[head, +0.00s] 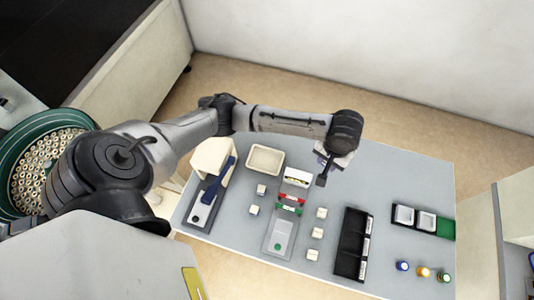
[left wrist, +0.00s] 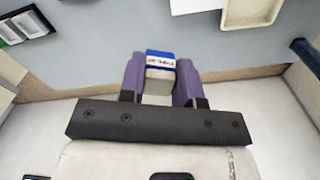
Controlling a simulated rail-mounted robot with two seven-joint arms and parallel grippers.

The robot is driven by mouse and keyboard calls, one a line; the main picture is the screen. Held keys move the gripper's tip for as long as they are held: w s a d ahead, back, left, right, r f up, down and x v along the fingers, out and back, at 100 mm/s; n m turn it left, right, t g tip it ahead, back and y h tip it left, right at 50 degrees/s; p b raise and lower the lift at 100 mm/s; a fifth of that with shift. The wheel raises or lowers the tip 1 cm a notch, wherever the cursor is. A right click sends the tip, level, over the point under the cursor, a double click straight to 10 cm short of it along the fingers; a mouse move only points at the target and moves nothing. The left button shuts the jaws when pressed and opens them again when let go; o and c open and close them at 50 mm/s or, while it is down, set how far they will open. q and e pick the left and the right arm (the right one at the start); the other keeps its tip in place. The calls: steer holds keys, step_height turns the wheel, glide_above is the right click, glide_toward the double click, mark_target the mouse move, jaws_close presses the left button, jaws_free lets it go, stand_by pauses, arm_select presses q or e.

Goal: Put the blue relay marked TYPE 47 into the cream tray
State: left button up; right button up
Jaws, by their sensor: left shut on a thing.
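My left gripper (head: 328,165) is above the far edge of the table, to the right of the cream tray (head: 265,150). In the left wrist view its purple fingers (left wrist: 160,80) are shut on a relay (left wrist: 160,54) with a blue top and a white label. The label is too small to read surely, but seems to start with TYPE. The relay is held clear of the table. The cream tray also shows at the top of the left wrist view (left wrist: 250,24). It looks empty in the head view. My right gripper is not in view.
A grey fixture with red and green parts (head: 280,230) stands in the table's middle. Several small white blocks (head: 314,256) lie around it. A black rack (head: 353,243), a tray with white cells (head: 403,215) and coloured-top cylinders (head: 423,271) are right. A blue-handled device (head: 202,212) is left.

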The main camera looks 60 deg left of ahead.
arm_select(q)
steer(key=s+a+f+n, duration=0.4)
steer(key=s+a+f, duration=0.35)
steer(key=f, duration=0.35)
steer(key=b, duration=0.2)
glide_above(265, 163)
step_height(265, 163, down, 8)
steer(key=shift+r, duration=0.25)
steer(key=shift+s+f+b, duration=0.1)
steer(key=shift+f+b, duration=0.35)
steer(key=shift+f, duration=1.6)
steer(key=o, duration=1)
steer(key=shift+f, duration=0.1)
